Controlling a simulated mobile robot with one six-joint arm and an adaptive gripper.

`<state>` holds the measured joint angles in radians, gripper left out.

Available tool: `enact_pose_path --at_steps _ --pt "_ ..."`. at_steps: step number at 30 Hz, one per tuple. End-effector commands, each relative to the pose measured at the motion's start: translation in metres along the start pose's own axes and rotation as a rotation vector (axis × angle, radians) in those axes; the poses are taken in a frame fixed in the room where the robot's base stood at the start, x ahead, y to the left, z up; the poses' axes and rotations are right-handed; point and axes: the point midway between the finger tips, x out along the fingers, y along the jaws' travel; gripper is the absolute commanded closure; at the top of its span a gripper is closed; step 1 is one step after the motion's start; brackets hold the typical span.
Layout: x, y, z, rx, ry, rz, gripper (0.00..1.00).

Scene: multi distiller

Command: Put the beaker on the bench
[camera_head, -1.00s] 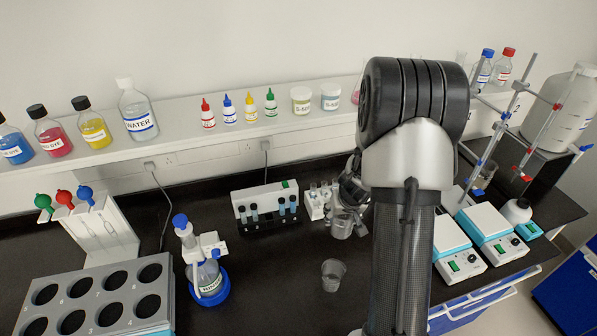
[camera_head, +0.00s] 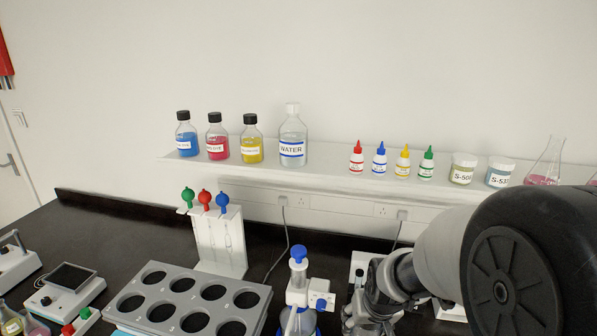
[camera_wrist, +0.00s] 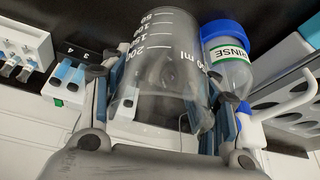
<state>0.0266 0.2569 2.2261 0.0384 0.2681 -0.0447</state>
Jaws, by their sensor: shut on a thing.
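The clear glass beaker (camera_wrist: 165,62), marked in ml, fills the middle of the wrist view. My gripper (camera_wrist: 168,108) is shut on it, with one finger on each side of its wall. In the head view my gripper (camera_head: 366,312) is at the lower right, beside the blue-capped rinse bottle (camera_head: 298,300), and the beaker cannot be made out there. The black bench (camera_head: 115,222) runs along the wall. Whether the beaker touches the bench cannot be told.
A grey rack with round holes (camera_head: 190,300) stands left of the rinse bottle, with a white pipette stand (camera_head: 222,245) behind it. A shelf (camera_head: 330,178) with bottles hangs above. Small devices (camera_head: 65,287) stand at far left. Bare bench shows behind them.

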Motion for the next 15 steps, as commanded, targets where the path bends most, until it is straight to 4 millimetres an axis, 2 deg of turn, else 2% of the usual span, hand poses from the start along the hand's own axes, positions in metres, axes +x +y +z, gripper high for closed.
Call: enact_pose_path --at_steps 2,9,12,15 --pt "0.003 -0.007 0.005 -0.013 0.001 -0.001 0.74" --pt "0.027 -0.009 0.053 -0.018 -0.004 -0.001 0.74" --pt "0.032 -0.009 0.062 -0.018 0.001 0.000 0.74" --pt "0.032 -0.009 0.063 -0.017 0.003 0.000 0.74"
